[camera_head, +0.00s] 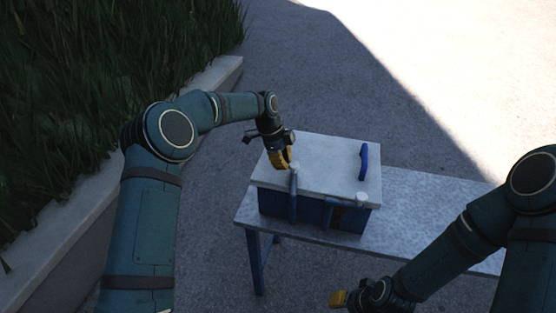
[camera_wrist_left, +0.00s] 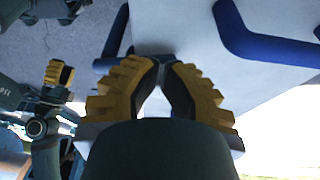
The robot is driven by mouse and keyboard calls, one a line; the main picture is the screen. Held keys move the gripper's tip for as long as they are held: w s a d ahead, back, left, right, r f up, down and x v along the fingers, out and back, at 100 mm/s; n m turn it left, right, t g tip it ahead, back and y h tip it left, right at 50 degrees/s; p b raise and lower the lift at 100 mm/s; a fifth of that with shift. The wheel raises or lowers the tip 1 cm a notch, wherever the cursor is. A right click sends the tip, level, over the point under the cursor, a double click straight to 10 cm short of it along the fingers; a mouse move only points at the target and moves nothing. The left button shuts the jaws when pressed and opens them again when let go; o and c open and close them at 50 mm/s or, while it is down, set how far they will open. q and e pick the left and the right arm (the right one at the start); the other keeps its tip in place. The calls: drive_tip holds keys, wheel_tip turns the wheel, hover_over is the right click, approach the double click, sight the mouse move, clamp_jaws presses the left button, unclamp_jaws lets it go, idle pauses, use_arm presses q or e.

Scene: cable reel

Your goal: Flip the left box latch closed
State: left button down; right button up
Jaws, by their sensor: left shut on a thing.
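The box has a pale grey lid (camera_head: 325,155) and a dark blue body (camera_head: 272,203).
Another blue latch piece (camera_head: 343,205) is at the box's front right. A blue handle (camera_head: 364,160) stands on the lid's right side and shows in the left wrist view (camera_wrist_left: 262,45). The grey table (camera_head: 425,200) is bare right of the box. A low kerb (camera_head: 85,205) borders grass at left.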

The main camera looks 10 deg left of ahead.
use_arm(q)
drive_tip(key=shift+w+d, duration=0.25)
drive_tip(key=shift+d, duration=0.25)
use_arm(e)
drive_tip(key=shift+w+r, duration=0.1)
drive_tip(key=shift+r, duration=0.15)
use_arm(q)
drive_tip(key=shift+a, duration=0.1)
use_arm(e)
drive_tip(key=shift+a, duration=0.1)
